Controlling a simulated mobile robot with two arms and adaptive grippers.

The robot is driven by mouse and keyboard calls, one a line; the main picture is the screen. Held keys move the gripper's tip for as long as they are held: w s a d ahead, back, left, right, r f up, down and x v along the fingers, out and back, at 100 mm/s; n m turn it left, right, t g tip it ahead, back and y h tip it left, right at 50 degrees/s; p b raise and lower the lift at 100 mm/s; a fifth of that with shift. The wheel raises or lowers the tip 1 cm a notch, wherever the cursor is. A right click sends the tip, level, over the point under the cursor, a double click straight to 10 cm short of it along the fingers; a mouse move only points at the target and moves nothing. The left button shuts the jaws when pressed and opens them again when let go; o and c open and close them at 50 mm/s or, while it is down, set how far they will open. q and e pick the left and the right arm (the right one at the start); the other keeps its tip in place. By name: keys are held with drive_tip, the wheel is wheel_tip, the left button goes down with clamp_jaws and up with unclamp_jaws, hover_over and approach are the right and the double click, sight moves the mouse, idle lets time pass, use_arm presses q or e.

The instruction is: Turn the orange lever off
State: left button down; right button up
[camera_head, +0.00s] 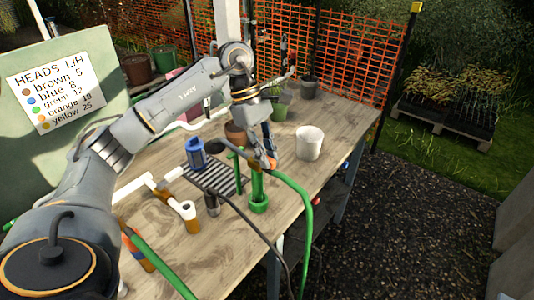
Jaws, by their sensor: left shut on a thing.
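The orange lever (264,164) shows as a small orange patch at the top of an upright green pipe (257,188) on the workbench. My left gripper (269,153) reaches down onto it from above, its fingers shut at the lever and hiding part of it. The lever's exact angle is too small to tell. A green hose (303,195) runs from beside the lever to the right and down past the bench edge. My right gripper is not in view.
A white bucket (309,143) stands close to the right of my gripper. A blue fitting (196,152) sits by a dark striped grate (228,178), left of the pipe. White pipes and a dark cable lie nearby. The bench's right front is mostly bare.

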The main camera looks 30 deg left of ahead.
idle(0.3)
use_arm(q)
drive_tip(key=c, duration=1.3)
unclamp_jaws()
drive_tip(key=shift+r, duration=0.1)
drive_tip(key=v, duration=1.2)
